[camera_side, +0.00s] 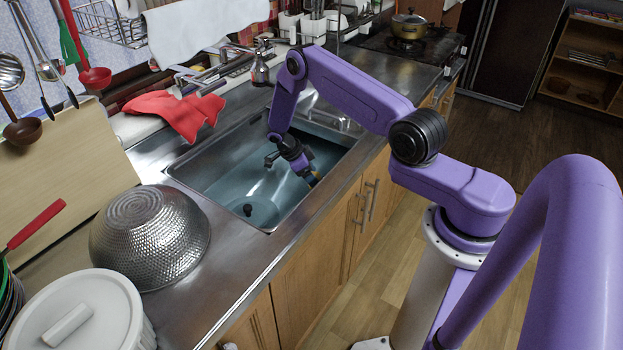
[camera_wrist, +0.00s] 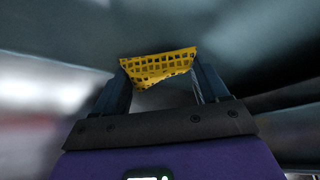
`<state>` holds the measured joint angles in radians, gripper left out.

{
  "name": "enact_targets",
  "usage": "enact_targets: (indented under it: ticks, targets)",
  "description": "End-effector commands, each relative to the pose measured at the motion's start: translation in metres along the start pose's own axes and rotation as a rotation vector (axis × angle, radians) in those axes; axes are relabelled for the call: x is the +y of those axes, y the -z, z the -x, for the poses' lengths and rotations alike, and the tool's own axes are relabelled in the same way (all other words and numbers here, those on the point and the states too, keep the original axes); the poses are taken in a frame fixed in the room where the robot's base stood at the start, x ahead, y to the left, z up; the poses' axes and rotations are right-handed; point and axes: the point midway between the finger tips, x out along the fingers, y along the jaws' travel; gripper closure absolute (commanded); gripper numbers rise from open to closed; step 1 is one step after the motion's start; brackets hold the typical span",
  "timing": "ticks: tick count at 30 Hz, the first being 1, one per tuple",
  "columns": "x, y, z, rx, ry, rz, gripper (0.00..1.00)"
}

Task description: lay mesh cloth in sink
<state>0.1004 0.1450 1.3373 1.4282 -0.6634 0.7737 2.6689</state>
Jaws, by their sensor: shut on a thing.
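The mesh cloth (camera_wrist: 158,66) is yellow with a grid of holes. In the wrist view it is bunched between the two fingertips of my gripper (camera_wrist: 164,78), which is shut on it. In the side view my gripper (camera_side: 312,178) reaches down inside the sink (camera_side: 222,172), near its right wall. The cloth is mostly hidden there by the gripper. I cannot tell whether the cloth touches the sink's floor.
A metal bowl (camera_side: 150,238) stands on the counter left of the sink. A red cloth (camera_side: 178,112) lies behind the sink near the faucet (camera_side: 260,70). A white lidded pot (camera_side: 110,310) stands at front left. Most of the sink floor is clear.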

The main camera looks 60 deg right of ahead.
Motion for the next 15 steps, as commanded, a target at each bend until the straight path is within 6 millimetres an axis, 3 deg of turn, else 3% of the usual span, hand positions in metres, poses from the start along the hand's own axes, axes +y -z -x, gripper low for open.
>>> enact_targets:
  ticks: [3, 15]
  targets:
    - [0.0001, -0.0071, -0.013, 0.001, -0.001, -0.001, 0.55]
    - [-0.0001, -0.0097, -0.0168, 0.001, 0.0, -0.001, 0.55]
